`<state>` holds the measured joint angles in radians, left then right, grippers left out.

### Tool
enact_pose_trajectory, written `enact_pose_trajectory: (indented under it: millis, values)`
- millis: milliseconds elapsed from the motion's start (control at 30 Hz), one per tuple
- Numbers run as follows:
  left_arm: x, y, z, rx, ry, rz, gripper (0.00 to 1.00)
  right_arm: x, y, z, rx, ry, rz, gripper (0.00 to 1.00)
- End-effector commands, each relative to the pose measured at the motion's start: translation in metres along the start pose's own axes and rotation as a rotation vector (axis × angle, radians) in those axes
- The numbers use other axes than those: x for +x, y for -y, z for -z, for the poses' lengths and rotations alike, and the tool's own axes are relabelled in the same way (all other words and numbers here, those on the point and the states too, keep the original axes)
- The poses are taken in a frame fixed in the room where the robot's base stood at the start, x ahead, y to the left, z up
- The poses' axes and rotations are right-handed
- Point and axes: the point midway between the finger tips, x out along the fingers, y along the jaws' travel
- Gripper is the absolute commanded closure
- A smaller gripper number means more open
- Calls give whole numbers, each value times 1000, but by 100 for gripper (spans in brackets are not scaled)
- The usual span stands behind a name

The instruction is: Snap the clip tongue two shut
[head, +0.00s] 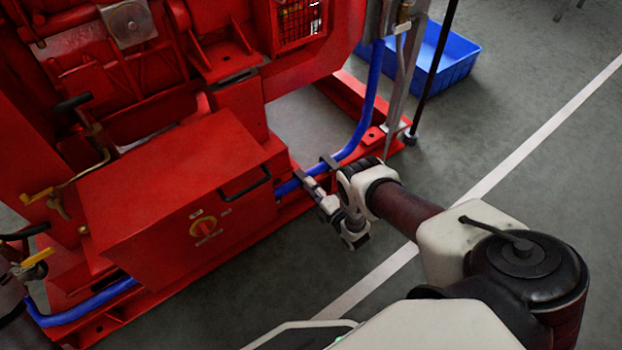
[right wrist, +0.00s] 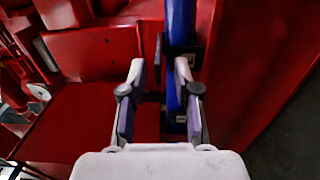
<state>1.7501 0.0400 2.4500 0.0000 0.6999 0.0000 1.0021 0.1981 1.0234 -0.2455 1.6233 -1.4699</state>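A blue hose (head: 359,140) runs along the red base of the pumpset, and dark clips sit on it. One clip (head: 328,162) shows just beyond my right gripper (head: 309,184), which is low beside the hose. In the right wrist view the right gripper (right wrist: 159,72) is open, its fingers apart with nothing held between them. The hose (right wrist: 181,22) passes behind its right finger. A dark clip (right wrist: 190,56) is near that fingertip, and another dark fitting (right wrist: 178,121) lies lower on the hose. I cannot tell which clip is two, nor its tongue's position. My left gripper is not visible.
A red box (head: 180,190) with a black handle and a rotary switch (head: 204,226) stands just left of my right gripper. A blue crate (head: 455,60) lies on the floor behind. A thin black pole (head: 432,75) stands near it.

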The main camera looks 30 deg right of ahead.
Motion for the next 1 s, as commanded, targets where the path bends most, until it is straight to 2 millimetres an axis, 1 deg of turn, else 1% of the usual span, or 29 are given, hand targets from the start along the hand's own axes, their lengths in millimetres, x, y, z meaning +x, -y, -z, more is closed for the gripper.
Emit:
enact_pose_trajectory:
  millis: [67, 167, 400, 533, 600, 667, 1000]
  values:
    - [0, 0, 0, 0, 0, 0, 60, -6, 1, 0, 0, 1, 2, 69]
    - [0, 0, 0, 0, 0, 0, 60, -24, 1, -1, 0, 1, 4, 69]
    - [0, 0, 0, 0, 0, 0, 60, -86, 1, 0, 1, -1, 5, 69]
    - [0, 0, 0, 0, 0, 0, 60, -109, 1, 1, 0, -1, 3, 69]
    - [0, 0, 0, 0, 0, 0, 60, -116, 1, 1, 1, -2, 3, 69]
    - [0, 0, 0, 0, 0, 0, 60, -119, 0, 1, 1, -2, 2, 69]
    - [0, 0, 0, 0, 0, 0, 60, -119, 0, 1, 1, -2, 1, 69]
